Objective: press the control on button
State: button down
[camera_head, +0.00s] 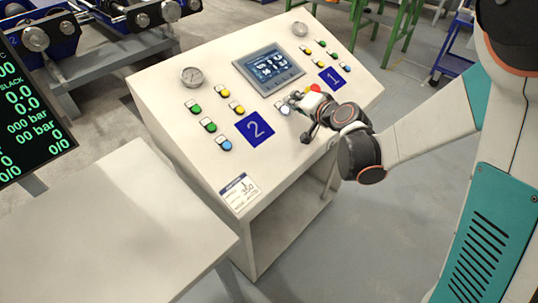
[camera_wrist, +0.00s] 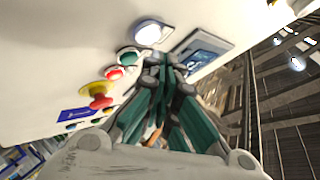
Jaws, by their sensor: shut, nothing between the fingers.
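The sloped control panel (camera_head: 222,72) carries several buttons. In the wrist view a white button (camera_wrist: 149,34), a green button (camera_wrist: 128,58), a red button (camera_wrist: 114,73) and a red mushroom button (camera_wrist: 98,90) on a yellow base stand in a row. No readable label shows which one is control on. My gripper (camera_wrist: 165,64) is shut and empty, its tips close to the panel beside the green and white buttons; I cannot tell whether they touch it. In the head view my gripper (camera_head: 293,101) is over the panel's lower middle, left of the red mushroom button (camera_head: 316,88), and hides part of the row.
A screen (camera_head: 268,68) sits above my gripper; it also shows in the wrist view (camera_wrist: 202,50). Blue signs 2 (camera_head: 254,128) and 1 (camera_head: 332,79), gauges and more coloured buttons flank it. A pale table (camera_head: 120,225) stands at the left. Open floor lies in front.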

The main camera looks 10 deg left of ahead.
jog(key=shift+s+d+r+p, duration=0.25)
jog(key=shift+d+r+p, duration=0.1)
jog(key=shift+r+p, duration=0.45)
jog(key=shift+s+d+r+p, duration=0.3)
jog(key=shift+r+p, duration=0.15)
jog(key=shift+r, duration=0.55)
jog(key=shift+s+d+r+p, duration=0.2)
jog(key=shift+d+r+p, duration=0.15)
jog(key=shift+r+p, duration=0.45)
jog(key=shift+r, duration=0.1)
jog(key=s+d+r+n+g+h, duration=0.1)
jog(key=s+d, duration=0.4)
jog(key=s, duration=0.5)
jog(key=s+d+r+n+g+h, duration=0.2)
jog(key=s+d+h, duration=0.2)
jog(key=s, duration=0.6)
jog(key=s+d+r+n+g+h, duration=0.1)
jog(key=s+d+r+h, duration=0.1)
jog(key=s+d, duration=0.6)
jog(key=shift+s+d+h, duration=0.25)
jog(key=shift+s+h, duration=0.15)
jog(key=shift+s, duration=0.85)
